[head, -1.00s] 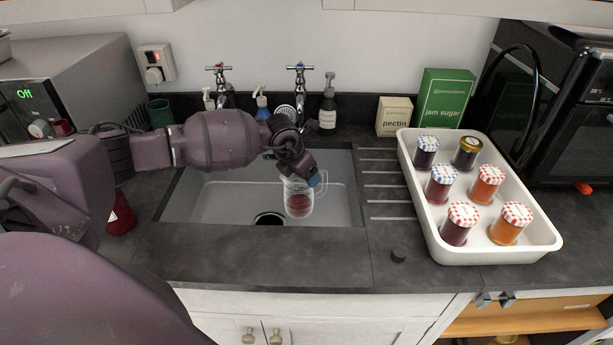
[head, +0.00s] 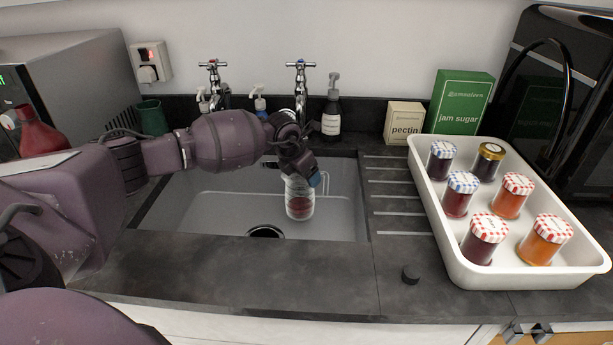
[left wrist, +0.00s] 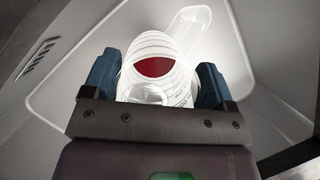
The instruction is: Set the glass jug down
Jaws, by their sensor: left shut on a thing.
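The glass jug (head: 299,205) is clear, with a handle and some red liquid in its lower part. It is upright inside the sink (head: 215,215), near the sink's right side. My left gripper (head: 303,180) is at the jug's upper part. In the left wrist view the jug (left wrist: 153,68) is between the two blue fingers of my left gripper (left wrist: 156,82), which is shut on it. Its handle points up and right there. I cannot tell whether the jug's base touches the sink floor. My right gripper is not in view.
Two taps (head: 300,90) and a dark soap bottle (head: 332,115) stand behind the sink. A grooved drainer (head: 395,195) lies right of it, then a white tray (head: 440,240) with several jam jars. The front worktop is mostly clear, with a small black knob (head: 411,273).

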